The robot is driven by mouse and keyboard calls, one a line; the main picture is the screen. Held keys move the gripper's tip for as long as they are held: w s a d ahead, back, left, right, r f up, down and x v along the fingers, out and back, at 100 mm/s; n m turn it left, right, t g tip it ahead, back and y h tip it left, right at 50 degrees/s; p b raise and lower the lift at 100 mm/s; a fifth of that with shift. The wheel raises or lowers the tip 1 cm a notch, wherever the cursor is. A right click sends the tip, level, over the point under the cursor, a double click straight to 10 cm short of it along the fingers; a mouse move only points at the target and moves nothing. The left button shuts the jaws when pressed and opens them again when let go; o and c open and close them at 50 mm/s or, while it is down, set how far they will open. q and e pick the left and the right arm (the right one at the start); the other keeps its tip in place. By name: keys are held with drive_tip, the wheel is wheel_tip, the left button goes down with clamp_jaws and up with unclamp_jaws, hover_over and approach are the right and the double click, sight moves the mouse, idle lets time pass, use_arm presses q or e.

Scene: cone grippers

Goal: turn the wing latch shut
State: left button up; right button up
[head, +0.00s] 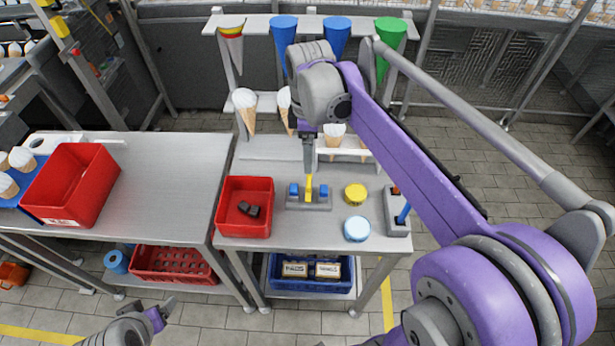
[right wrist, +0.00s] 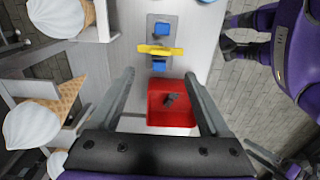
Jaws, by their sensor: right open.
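The wing latch is a yellow wing (head: 309,188) on a grey plate (head: 308,206), between two blue blocks (head: 294,190). The wing (right wrist: 160,50) lies across the line of the blue blocks (right wrist: 163,29) in the right wrist view. My right gripper (head: 308,168) points down over the latch in the head view, partly covering its far side. In the right wrist view its fingers (right wrist: 158,76) are wide apart with nothing between them; the wing is beyond the tips. My left gripper (head: 160,316) is low at the left, far from the latch; its opening is unclear.
A red bin (head: 230,222) with dark pieces stands left of the latch. A yellow disc (head: 355,194), a pale blue disc (head: 357,229) and a grey block with a blue lever (head: 397,212) are at the right. A cone rack (head: 265,155) stands behind.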

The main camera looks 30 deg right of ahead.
sight(309, 182)
wheel_tip(309, 182, down, 10)
drive_tip(key=shift+s+f, duration=0.1)
drive_tip(key=shift+f, duration=0.1)
idle(0.3)
clamp_jaws()
